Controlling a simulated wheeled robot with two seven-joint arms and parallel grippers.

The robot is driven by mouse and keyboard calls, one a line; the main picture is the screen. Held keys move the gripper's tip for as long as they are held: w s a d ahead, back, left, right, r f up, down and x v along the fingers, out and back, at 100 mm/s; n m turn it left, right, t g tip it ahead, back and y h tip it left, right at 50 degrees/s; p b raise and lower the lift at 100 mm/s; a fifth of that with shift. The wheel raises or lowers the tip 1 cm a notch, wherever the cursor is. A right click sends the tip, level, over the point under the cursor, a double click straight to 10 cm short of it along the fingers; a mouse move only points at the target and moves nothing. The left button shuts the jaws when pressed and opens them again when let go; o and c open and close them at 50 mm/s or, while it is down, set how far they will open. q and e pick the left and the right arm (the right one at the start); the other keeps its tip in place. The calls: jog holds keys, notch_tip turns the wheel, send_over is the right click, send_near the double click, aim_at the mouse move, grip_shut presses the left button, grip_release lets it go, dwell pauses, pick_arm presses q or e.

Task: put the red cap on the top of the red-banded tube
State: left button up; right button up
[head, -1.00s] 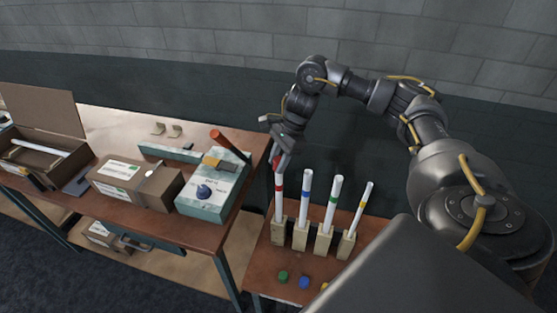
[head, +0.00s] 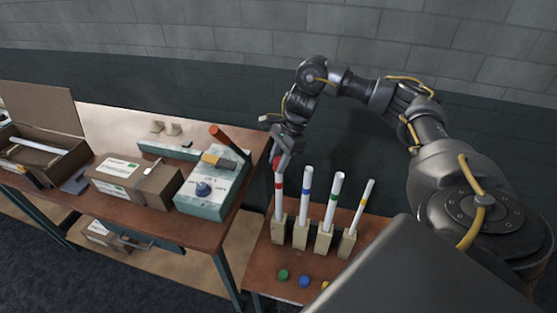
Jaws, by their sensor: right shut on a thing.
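The red-banded tube (head: 278,200) stands upright in a wooden block holder (head: 277,231), leftmost in a row of white tubes. My right gripper (head: 279,160) is right at the top of this tube, fingers pointing down. It is shut on the red cap (head: 278,163), which shows as a bit of red between the fingers at the tube's upper end. The fingers partly hide the cap and the tube's rim, so I cannot tell whether the cap is seated. My left gripper is not in view.
Tubes with blue (head: 305,194), green (head: 333,200) and yellow (head: 361,203) bands stand close to the right in their own blocks. A green cap (head: 283,274) and a blue cap (head: 304,281) lie in front.

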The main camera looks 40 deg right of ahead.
jog(key=o, duration=1.6)
jog(key=shift+c, duration=0.2)
jog(key=shift+r, duration=0.15)
jog(key=shift+r+p, duration=3.55)
jog(key=shift+r, duration=0.35)
